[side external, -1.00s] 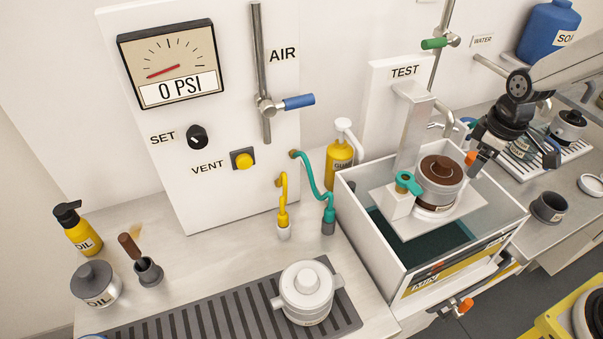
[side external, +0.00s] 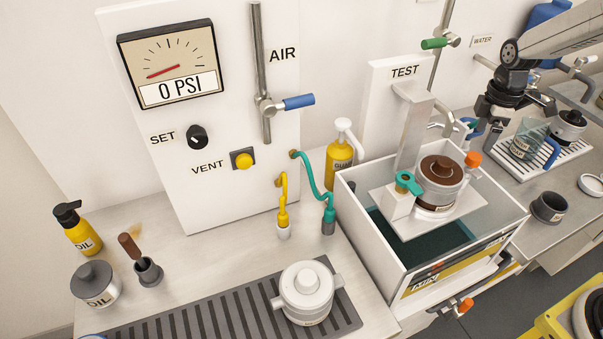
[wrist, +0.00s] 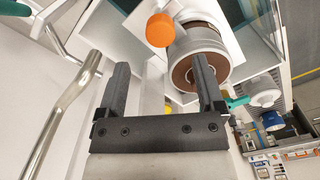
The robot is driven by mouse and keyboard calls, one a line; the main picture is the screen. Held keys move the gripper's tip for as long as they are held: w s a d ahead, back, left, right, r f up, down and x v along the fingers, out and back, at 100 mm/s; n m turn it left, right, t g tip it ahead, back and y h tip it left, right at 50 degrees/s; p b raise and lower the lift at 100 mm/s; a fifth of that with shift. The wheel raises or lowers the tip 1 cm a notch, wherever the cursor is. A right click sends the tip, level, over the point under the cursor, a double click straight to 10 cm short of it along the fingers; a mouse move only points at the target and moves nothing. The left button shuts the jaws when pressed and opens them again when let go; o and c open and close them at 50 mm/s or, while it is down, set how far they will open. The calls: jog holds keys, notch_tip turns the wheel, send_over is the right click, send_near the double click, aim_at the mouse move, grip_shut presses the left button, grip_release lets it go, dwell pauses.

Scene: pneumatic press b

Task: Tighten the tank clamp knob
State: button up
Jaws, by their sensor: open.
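An orange knob (side external: 473,159) sits at the back right of a silver pot with a brown lid (side external: 441,170). The pot is on a bracket plate over an open water tank (side external: 405,278). A teal lever knob (side external: 408,183) is at the pot's left. My gripper (side external: 515,125) is above and right of the orange knob, apart from it. In the wrist view the jaws (wrist: 162,78) are open and empty, with the orange knob (wrist: 160,29) beyond the fingertips. The right finger partly covers the pot (wrist: 200,42). I cannot tell which knob is the tank clamp's.
The TEST column (side external: 409,130) rises behind the pot. A glass jug with a blue handle (side external: 528,140) and a dark pot (side external: 570,127) stand on a drip tray right of my gripper. A grey cup (side external: 548,207) is on the counter.

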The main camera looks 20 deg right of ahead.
aim_at(475, 155)
jog(key=shift+f, duration=3.7)
jog(key=shift+c, duration=0.2)
grip_shut()
jog(key=shift+m, duration=0.4)
